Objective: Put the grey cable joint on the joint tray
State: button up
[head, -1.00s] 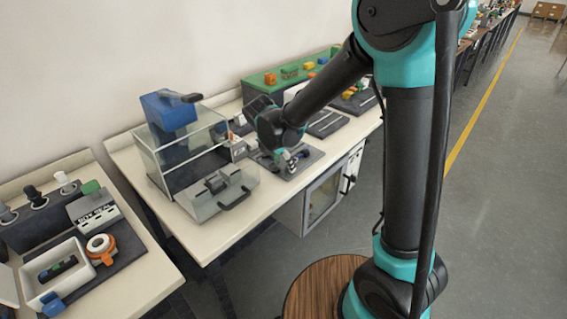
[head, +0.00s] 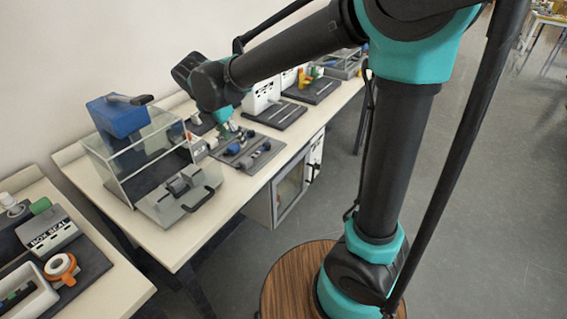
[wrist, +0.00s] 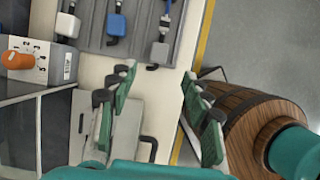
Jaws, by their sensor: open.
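A grey slotted tray (wrist: 140,10) on the bench holds several cable joints, and it also shows in the head view (head: 268,155). In the wrist view a grey cable joint (wrist: 160,52) lies at the right of the tray, near its front edge. A blue joint (wrist: 116,24) and a white joint (wrist: 66,25) lie to its left. My gripper (wrist: 157,78) is open, with nothing between its fingers. In the head view my gripper (head: 230,130) hangs over the left part of the tray and partly hides it. I cannot tell whether this tray is the joint tray.
A clear box machine (head: 130,160) with a blue top stands left of the tray. A grey box with an orange knob (wrist: 18,60) is close on the left in the wrist view. A dark board (head: 275,115) lies behind the tray. Floor is open in front.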

jog(key=s+d+f+m+y, duration=0.1)
jog(key=s+d+f+m, duration=0.3)
jog(key=d+m, duration=0.5)
jog(key=s+d+f+m+y, duration=0.1)
jog(key=s+d+f+m, duration=0.3)
jog(key=d+m, duration=0.6)
jog(key=s+d+f+m, duration=0.5)
jog(key=d+m, duration=0.4)
jog(key=shift+d+f+t+y, duration=0.15)
jog(key=shift+f+t+y, duration=0.05)
jog(key=shift+t+y, duration=0.2)
jog(key=shift+s, duration=0.1)
